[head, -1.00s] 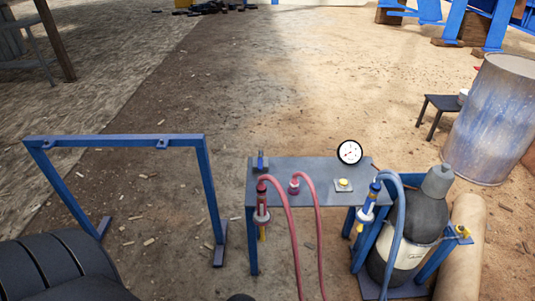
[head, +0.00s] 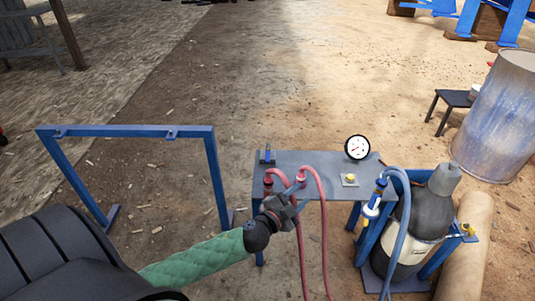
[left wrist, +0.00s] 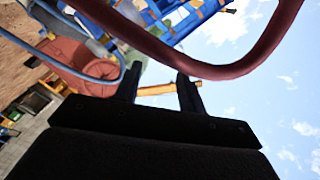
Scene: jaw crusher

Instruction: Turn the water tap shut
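A blue lever tap (head: 267,156) stands at the back left corner of the grey bench (head: 330,163); I cannot tell for sure that it is the water tap. A red hose fitting (head: 268,181) is at the bench's front left edge, partly hidden by my left gripper (head: 285,191). This gripper is just in front of the bench edge, among the red hoses (head: 320,215). In the left wrist view its fingers (left wrist: 159,82) are apart. An orange-yellow bar (left wrist: 156,90) shows between them, apparently farther off. My right gripper is not in view.
A pressure gauge (head: 358,147) and a yellow button (head: 350,178) are on the bench. A blue hose (head: 398,230) and a dark gas cylinder (head: 425,215) stand at its right. A blue frame (head: 130,132) is to the left. A red hose (left wrist: 200,65) arches close over the left gripper.

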